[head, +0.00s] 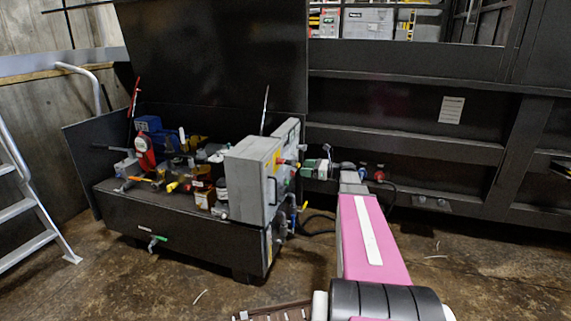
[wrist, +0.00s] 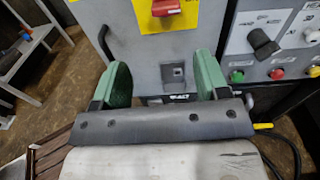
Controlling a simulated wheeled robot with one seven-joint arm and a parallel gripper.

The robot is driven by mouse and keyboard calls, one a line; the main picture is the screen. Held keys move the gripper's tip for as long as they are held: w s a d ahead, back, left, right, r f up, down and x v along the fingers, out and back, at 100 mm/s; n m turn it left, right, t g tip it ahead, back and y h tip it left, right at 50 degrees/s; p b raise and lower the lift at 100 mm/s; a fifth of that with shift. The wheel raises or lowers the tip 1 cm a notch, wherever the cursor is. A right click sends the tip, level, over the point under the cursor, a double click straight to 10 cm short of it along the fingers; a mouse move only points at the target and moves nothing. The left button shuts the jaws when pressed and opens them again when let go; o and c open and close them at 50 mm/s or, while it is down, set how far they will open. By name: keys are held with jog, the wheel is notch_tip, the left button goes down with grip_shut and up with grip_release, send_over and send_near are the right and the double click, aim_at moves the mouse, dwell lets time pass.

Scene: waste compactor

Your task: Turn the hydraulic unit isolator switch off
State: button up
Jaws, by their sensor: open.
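The red isolator switch handle (wrist: 166,8) sits on a yellow plate (wrist: 146,22) on a grey cabinet door, at the top edge of the wrist view and partly cut off. In the head view the red and yellow switch (head: 281,161) shows small on the right side of the grey cabinet (head: 250,178). My gripper (wrist: 160,76) is open and empty, its two green-padded fingers apart in front of the door, below the switch in the wrist picture. In the head view my gripper (head: 316,167) is just right of the cabinet. I see no contact with the switch.
A grey latch (wrist: 178,72) is on the door between my fingers. A panel at right has a black knob (wrist: 263,43) and coloured buttons (wrist: 277,73). A ladder (head: 28,200) stands at left. Cables hang below the cabinet.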

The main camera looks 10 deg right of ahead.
aim_at(281, 161)
jog(key=w+x, duration=0.1)
jog(key=x, duration=0.9)
jog(key=shift+d+r+m, duration=0.15)
jog(key=shift+r+m, duration=0.15)
jog(key=shift+r, duration=0.3)
jog(key=c, duration=0.9)
